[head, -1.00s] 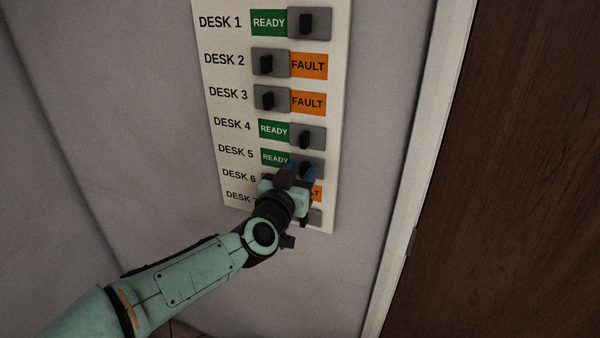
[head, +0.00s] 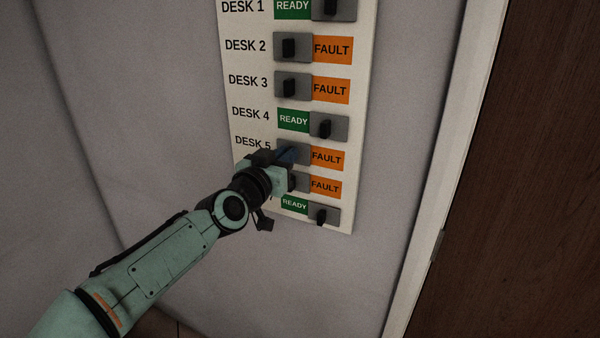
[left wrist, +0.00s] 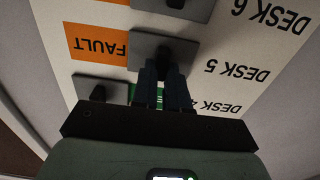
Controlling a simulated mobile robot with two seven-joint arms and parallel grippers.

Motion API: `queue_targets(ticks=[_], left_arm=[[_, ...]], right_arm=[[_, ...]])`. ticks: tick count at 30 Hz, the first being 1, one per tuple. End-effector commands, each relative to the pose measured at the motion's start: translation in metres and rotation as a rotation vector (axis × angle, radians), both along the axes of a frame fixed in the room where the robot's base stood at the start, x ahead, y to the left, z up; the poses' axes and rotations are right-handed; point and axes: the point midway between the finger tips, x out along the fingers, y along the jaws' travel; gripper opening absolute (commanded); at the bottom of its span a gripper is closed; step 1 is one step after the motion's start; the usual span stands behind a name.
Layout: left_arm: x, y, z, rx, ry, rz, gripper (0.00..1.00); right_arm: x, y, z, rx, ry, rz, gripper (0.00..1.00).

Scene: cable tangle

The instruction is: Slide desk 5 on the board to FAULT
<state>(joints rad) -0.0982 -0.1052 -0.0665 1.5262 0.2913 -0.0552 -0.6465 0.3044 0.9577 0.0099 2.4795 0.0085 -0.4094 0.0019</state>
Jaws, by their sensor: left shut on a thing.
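The white board (head: 360,190) hangs on the wall with rows of sliders and labels. The desk 5 slider plate (head: 303,149) now sits at the left of its row, with the orange FAULT label (head: 326,158) showing to its right. My left gripper (head: 288,154) is at this row and hides the knob in the head view. In the left wrist view, the fingers (left wrist: 166,90) are shut around the dark knob of the desk 5 slider plate (left wrist: 140,47), next to an orange FAULT label (left wrist: 95,42). My right gripper is not in view.
Desk 4's slider (head: 326,128) is just above, showing READY. Desk 6's slider (head: 300,182) is close below, partly behind my gripper, showing FAULT. A white door frame (head: 440,180) and brown door (head: 530,190) stand to the right.

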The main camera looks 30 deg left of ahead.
Motion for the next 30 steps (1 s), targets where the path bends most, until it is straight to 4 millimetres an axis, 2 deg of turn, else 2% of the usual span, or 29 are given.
queue_targets(ticks=[10, 11, 12, 13, 23, 26, 30], left_arm=[[-0.001, 0.006, 0.001, 0.002, 0.001, 0.007, 0.0], [-0.001, 0.006, 0.001, 0.002, 0.001, 0.007, 0.2], [-0.001, 0.006, 0.001, 0.002, 0.001, 0.007, 0.33], [-0.001, 0.006, 0.001, 0.002, 0.002, 0.007, 0.4], [-0.003, 0.004, 0.0, 0.001, 0.002, 0.003, 0.4], [-0.012, 0.004, 0.001, 0.001, 0.002, 0.004, 0.4], [-0.038, 0.003, 0.001, 0.0, 0.0, 0.006, 0.4]], right_arm=[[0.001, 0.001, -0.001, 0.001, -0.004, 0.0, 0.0], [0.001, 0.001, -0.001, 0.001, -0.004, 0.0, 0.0], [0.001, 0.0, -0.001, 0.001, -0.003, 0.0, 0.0], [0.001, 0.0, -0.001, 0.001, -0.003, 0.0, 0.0], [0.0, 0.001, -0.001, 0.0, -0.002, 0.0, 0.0], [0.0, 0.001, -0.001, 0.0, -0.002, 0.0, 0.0], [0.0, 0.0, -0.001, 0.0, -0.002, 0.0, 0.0]])
